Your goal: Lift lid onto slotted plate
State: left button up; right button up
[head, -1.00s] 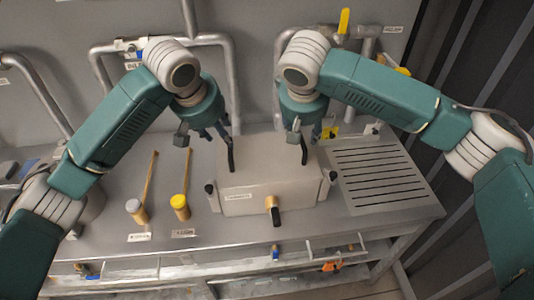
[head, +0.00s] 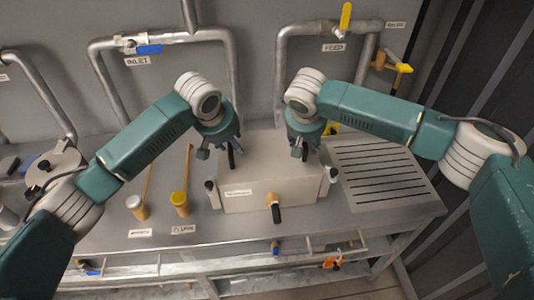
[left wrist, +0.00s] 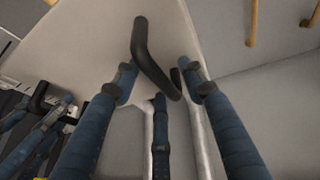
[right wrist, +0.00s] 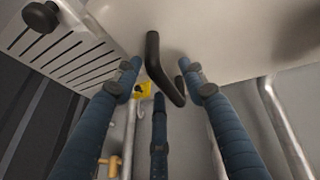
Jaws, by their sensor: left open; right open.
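The lid (head: 268,162) is the pale top of the grey box (head: 250,197) at the middle of the bench. It has a black bar handle at each side. My left gripper (head: 226,153) is open at the left handle (left wrist: 150,62), which shows between its spread fingers in the left wrist view. My right gripper (head: 303,152) is open at the right handle (right wrist: 160,68), likewise between its fingers. I cannot tell whether any finger touches a handle. The slotted plate (head: 428,200) lies bare on the bench right of the box.
Two mallet-like tools, one white-headed (head: 137,207) and one yellow-headed (head: 180,204), lie left of the box. A black-ended knob (head: 275,211) sticks out of the box front. Pipes with a blue valve handle (head: 149,49) and a yellow one (head: 345,17) run along the wall behind.

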pick_arm(q)
jog(key=shift+s, duration=0.1)
jog(key=shift+c, duration=0.2)
pick_arm(e)
jog(key=shift+a+r, duration=0.1)
jog(key=shift+c, duration=0.2)
pick_arm(q)
grip_shut()
pick_arm(e)
grip_shut()
